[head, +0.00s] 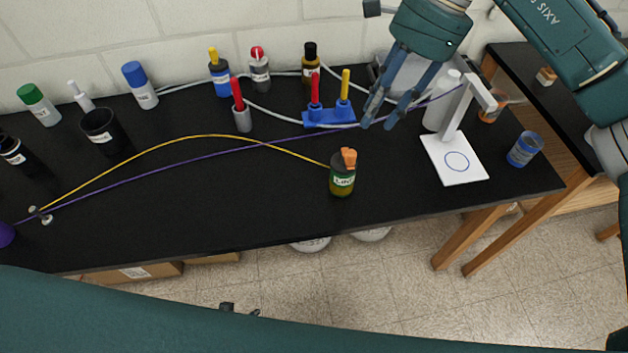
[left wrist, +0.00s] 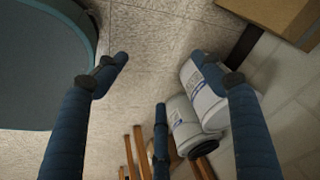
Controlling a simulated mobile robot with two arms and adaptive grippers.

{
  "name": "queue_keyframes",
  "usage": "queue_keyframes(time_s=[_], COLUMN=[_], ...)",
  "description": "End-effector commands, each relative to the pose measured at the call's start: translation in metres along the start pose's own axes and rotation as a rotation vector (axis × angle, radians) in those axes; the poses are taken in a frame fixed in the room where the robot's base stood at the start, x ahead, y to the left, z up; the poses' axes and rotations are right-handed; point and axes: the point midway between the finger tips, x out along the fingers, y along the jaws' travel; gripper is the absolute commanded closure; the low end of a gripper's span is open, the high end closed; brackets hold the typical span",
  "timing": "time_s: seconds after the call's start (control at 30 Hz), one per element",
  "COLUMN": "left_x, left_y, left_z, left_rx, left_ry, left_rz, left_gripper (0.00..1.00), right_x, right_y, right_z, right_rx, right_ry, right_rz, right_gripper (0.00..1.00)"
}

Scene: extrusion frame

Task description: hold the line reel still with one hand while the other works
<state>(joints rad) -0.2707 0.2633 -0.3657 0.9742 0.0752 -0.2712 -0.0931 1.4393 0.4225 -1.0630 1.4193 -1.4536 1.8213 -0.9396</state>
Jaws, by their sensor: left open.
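The line reel (head: 342,180) is a small olive-green cylinder with a "LINE" label and an orange piece on top. It stands upright near the front of the black bench. A yellow line (head: 215,136) runs from it to a small metal fitting (head: 40,216) at the far left. My right gripper (head: 380,125) is open above the back of the bench, behind and right of the reel and apart from it. My left gripper (left wrist: 160,82) is open and empty in the left wrist view, with floor and white containers beyond it. It is not seen in the head view.
A purple line (head: 180,166) crosses the black bench (head: 240,215) and passes near my right gripper. A blue rack (head: 330,117) with red and yellow handles stands behind the reel. A white stand (head: 455,160) is at right. Bottles line the back. White containers (left wrist: 195,110) stand below.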

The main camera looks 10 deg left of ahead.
Motion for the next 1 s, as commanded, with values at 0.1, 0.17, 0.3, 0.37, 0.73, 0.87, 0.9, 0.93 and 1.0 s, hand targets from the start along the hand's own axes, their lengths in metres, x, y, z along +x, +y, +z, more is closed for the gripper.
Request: queue_keyframes(time_s=[0.1, 0.17, 0.3, 0.37, 0.73, 0.87, 0.9, 0.93, 1.0], left_x=[-0.02, -0.034, -0.079, -0.102, -0.244, -0.277, -0.286, -0.293, -0.308], left_y=[-0.018, -0.02, -0.004, 0.01, 0.114, 0.131, 0.134, 0.137, 0.142], left_z=[-0.069, -0.102, -0.17, -0.193, -0.258, -0.286, -0.294, -0.3, -0.311], left_rx=[0.13, 0.196, 0.359, 0.43, 0.593, 0.322, 0.248, 0.194, 0.079], left_ry=[0.118, 0.177, 0.311, 0.363, 0.581, 0.582, 0.582, 0.58, 0.573], left_rz=[0.0, 0.007, 0.046, 0.071, 0.287, 0.38, 0.406, 0.425, 0.467], left_gripper=[0.32, 0.32, 0.32, 0.32, 0.32, 0.32, 0.32, 0.32, 0.32], right_x=[0.0, 0.0, 0.0, 0.0, 0.0, 0.0, 0.0, 0.0, 0.0], right_y=[0.0, 0.0, 0.0, 0.0, 0.0, 0.0, 0.0, 0.0, 0.0], right_z=[0.001, 0.001, 0.001, 0.001, 0.001, 0.001, 0.001, 0.001, 0.001], right_rx=[0.0, 0.0, -0.001, -0.001, -0.001, -0.001, -0.001, 0.0, 0.0], right_ry=[-0.001, -0.001, -0.001, -0.002, -0.002, -0.002, -0.002, -0.002, -0.002], right_rz=[0.0, 0.0, 0.0, 0.0, 0.0, 0.0, 0.0, 0.0, 0.0], right_gripper=[0.69, 0.69, 0.69, 0.69, 0.69, 0.69, 0.69, 0.69, 0.69])
